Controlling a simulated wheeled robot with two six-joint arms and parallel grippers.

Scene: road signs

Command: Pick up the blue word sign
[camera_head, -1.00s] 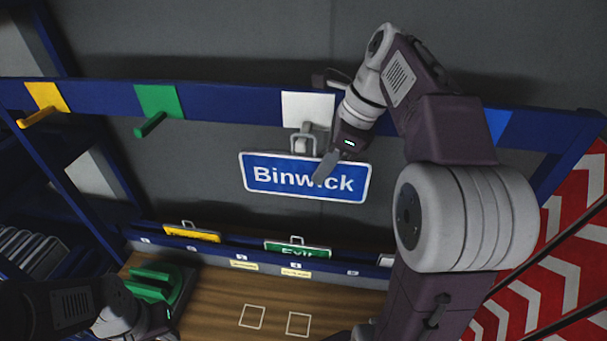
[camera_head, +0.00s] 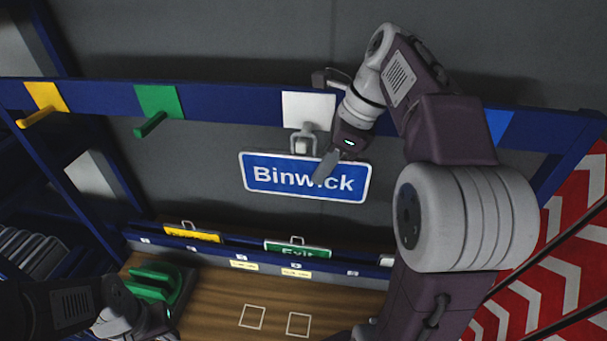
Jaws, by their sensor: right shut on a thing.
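The blue word sign (camera_head: 270,177) reads "Binwick" in white letters with a white border. It is below the white square (camera_head: 308,110) on the blue rail, with its loop handle close to the peg there; I cannot tell if the loop is around the peg. My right gripper (camera_head: 326,168) is shut on the sign, a grey finger lying across the front of its upper edge. My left gripper (camera_head: 150,322) is low at the left, partly in view, near the green object, and its fingers are too dark to judge.
A blue rail (camera_head: 220,101) carries a yellow peg (camera_head: 35,118) and a green peg (camera_head: 150,125). Below, a rack holds a yellow sign (camera_head: 192,234) and a green Exit sign (camera_head: 298,248). A green object (camera_head: 150,284) sits on the wooden table (camera_head: 220,305). Red and white chevrons (camera_head: 560,270) stand at right.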

